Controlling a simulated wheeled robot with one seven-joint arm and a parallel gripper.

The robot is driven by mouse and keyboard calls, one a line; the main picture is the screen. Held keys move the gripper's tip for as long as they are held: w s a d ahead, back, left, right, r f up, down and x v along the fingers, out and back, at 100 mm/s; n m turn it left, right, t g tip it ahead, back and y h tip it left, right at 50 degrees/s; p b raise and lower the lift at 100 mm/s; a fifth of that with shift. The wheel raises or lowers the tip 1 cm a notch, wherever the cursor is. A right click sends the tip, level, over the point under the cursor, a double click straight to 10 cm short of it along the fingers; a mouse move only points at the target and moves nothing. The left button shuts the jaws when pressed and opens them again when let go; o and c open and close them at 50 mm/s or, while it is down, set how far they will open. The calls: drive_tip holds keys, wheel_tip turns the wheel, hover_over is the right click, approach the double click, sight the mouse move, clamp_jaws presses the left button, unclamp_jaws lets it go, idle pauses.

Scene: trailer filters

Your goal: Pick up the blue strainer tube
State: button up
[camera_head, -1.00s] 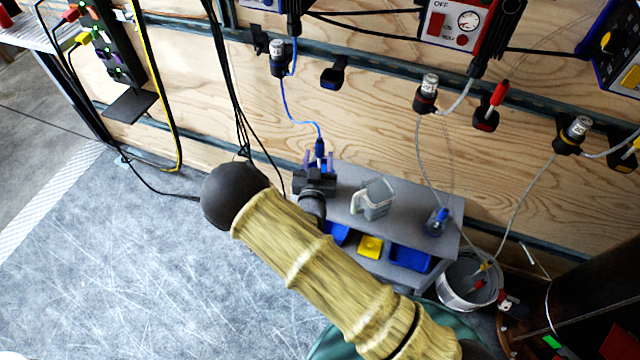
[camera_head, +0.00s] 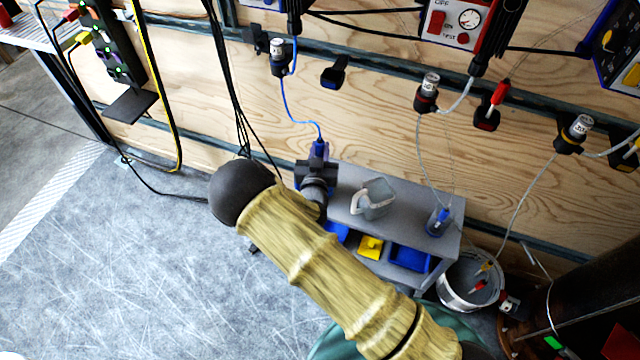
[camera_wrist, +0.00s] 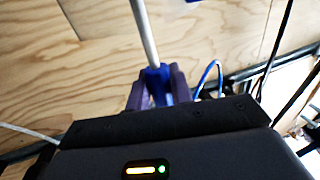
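The blue strainer tube (camera_head: 303,121) hangs as a thin blue line from a fitting on the wall rail, with a thicker blue end (camera_head: 320,147) at the bottom. My gripper (camera_head: 318,157) is at that end, above the left end of the grey bench. In the wrist view, the purple fingers of my gripper (camera_wrist: 159,90) stand close on both sides of the blue end (camera_wrist: 156,82) and look closed on it. A pale grey rod rises from the blue part there. A blue loop of tube (camera_wrist: 208,74) shows to the right. The fingertips are small in the head view.
A grey bench (camera_head: 342,208) carries a clear jug (camera_head: 374,199) and another blue strainer end (camera_head: 438,220). Blue and yellow bins sit below. A white bucket (camera_head: 462,296) stands at the right. Black cables (camera_head: 241,120) hang left of my gripper, near my arm.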

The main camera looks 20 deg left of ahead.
clamp_jaws()
drive_tip(key=shift+r, duration=0.15)
drive_tip(key=shift+r, duration=0.3)
wheel_tip(320, 180, up, 27)
drive_tip(key=p, duration=0.5)
